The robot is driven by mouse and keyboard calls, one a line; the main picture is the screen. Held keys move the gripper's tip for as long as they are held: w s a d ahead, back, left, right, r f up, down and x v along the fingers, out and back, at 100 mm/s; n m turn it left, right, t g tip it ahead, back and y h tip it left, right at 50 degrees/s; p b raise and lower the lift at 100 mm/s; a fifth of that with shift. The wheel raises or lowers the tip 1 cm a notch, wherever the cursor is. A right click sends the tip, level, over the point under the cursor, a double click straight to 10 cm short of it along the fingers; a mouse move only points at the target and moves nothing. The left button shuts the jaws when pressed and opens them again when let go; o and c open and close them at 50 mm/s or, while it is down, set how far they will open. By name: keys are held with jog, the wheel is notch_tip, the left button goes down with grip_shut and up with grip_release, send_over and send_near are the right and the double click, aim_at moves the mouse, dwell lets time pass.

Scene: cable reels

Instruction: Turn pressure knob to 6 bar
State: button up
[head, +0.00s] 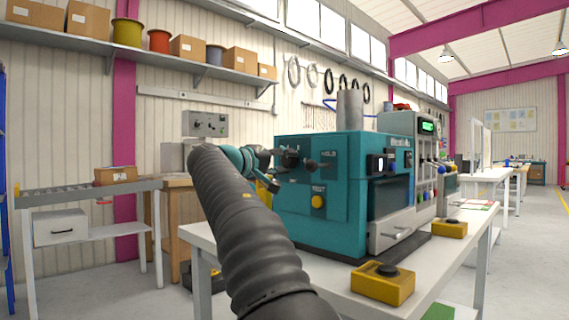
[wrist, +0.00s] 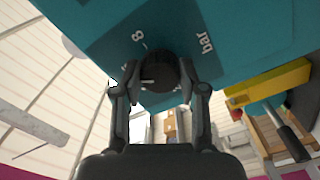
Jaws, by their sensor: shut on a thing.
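The black pressure knob (wrist: 161,72) sits on the teal machine panel, between the two fingers of my gripper (wrist: 160,78). My gripper is shut on it from both sides. A pale line marks the knob's left side. The panel print shows "8" to the upper left of the knob and "bar" to the right; other scale figures are hidden or unreadable. In the head view my gripper (head: 282,158) is at the left part of the teal machine's (head: 345,215) near face, and the pressure knob cannot be made out behind it.
A black knob (head: 312,164) near the "HOLD" label is just right of my gripper, with a yellow button (head: 318,202) below. A yellow box with a black button (head: 383,283) stands on the white table (head: 335,270). A yellow part (wrist: 265,85) is right of my gripper in the wrist view.

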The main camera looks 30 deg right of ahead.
jog(key=o, duration=1.1)
jog(key=shift+o, duration=0.2)
jog(key=v, duration=1.2)
jog(key=shift+w, duration=0.1)
